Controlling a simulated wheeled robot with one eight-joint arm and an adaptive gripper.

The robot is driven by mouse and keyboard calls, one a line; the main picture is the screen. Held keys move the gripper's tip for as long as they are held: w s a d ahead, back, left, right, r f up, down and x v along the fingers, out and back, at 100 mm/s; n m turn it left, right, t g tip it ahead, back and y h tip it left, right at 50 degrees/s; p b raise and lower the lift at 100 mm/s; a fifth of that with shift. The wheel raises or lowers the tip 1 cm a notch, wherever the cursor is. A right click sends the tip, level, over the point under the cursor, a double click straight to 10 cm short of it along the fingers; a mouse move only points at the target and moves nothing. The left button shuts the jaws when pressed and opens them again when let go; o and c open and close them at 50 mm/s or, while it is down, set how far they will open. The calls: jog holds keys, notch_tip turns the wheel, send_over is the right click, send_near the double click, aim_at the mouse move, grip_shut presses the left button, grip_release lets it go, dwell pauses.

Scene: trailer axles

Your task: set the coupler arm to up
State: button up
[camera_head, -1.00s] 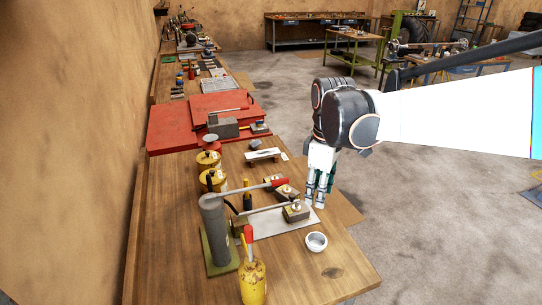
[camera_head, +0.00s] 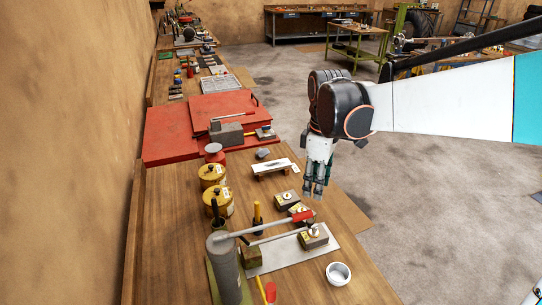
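A grey upright cylinder (camera_head: 222,268) stands at the near end of the wooden bench. A thin grey arm with a red grip (camera_head: 302,216) reaches right from its top, rising only slightly in the picture; I take this as the coupler arm. Below it, a thin rod (camera_head: 275,237) runs between a brass-coloured block and a grey block (camera_head: 314,238) on a pale plate (camera_head: 275,259). My gripper (camera_head: 313,195) points down, just beyond the red grip in the picture and apart from it. It looks empty; its fingers are close together, and their gap is unclear.
Yellow cans (camera_head: 217,202) stand left of the arm, near the wall. Small grey blocks (camera_head: 287,200) lie near my gripper. A white cup (camera_head: 338,273) sits at the near right. A red case (camera_head: 176,137) is farther back.

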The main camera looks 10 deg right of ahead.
aim_at(310, 220)
jog(key=f+b, duration=0.1)
jog(key=f, duration=0.3)
jog(key=f+b, duration=0.2)
jog(key=f, duration=0.3)
jog(key=f+b, duration=0.1)
jog(key=f, duration=0.3)
jog(key=shift+w+a+f, duration=0.1)
jog(key=shift+w+f, duration=0.15)
jog(key=shift+f, duration=0.1)
grip_shut()
